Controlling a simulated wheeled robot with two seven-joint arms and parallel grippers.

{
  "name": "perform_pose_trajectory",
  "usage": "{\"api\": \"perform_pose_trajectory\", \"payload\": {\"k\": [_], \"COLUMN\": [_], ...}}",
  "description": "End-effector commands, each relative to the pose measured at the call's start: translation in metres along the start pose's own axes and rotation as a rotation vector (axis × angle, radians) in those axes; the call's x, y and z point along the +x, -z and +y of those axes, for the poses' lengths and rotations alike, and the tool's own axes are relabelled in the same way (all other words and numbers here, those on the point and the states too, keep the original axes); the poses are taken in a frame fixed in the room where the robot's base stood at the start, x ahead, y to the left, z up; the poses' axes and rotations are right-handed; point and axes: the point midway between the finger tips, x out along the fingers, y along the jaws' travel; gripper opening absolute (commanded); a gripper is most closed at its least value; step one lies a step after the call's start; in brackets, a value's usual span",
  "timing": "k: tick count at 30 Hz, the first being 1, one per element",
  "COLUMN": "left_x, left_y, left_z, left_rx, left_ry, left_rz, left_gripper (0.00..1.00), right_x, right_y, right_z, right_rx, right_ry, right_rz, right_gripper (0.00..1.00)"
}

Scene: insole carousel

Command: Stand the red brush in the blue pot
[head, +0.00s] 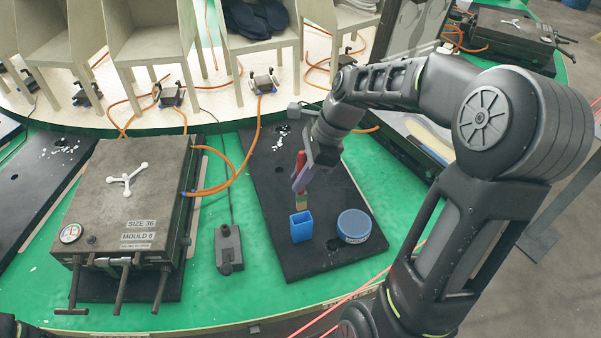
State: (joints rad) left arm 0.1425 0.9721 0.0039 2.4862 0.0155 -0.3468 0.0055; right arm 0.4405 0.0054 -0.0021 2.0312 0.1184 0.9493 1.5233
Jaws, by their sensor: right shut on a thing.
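My right gripper (300,177) is shut on the red brush (300,159), which it holds upright with the bristle end down. The tan and greenish lower end of the brush is right at the far rim of the blue pot (302,228) in the picture. I cannot tell whether that end is above the opening, just inside it or behind it. The pot is a small square open box standing on the black mat (295,264).
A round blue tin (354,226) stands right of the pot. A grey control box (229,248) and a large mould press (135,200) are to the left on the green table (208,290). Pale racks with orange hoses stand behind.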

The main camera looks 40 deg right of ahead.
Motion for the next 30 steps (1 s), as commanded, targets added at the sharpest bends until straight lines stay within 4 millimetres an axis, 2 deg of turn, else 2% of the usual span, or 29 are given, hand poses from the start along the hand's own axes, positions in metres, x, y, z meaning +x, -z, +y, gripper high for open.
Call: {"api": "perform_pose_trajectory", "payload": {"k": [1, 30], "left_x": [0.005, 0.049], "left_y": [0.000, 0.006], "left_z": [-0.001, -0.012], "left_rx": [0.000, 0.012], "left_ry": [-0.001, -0.017], "left_rz": [0.000, 0.015], "left_gripper": [0.74, 0.74], "right_x": [0.007, 0.084], "right_y": [0.003, 0.036], "right_z": [0.000, 0.000], "right_rx": [0.000, 0.000], "right_ry": [0.000, -0.001], "right_rz": [0.000, -0.001], "right_gripper": [0.00, 0.00]}}
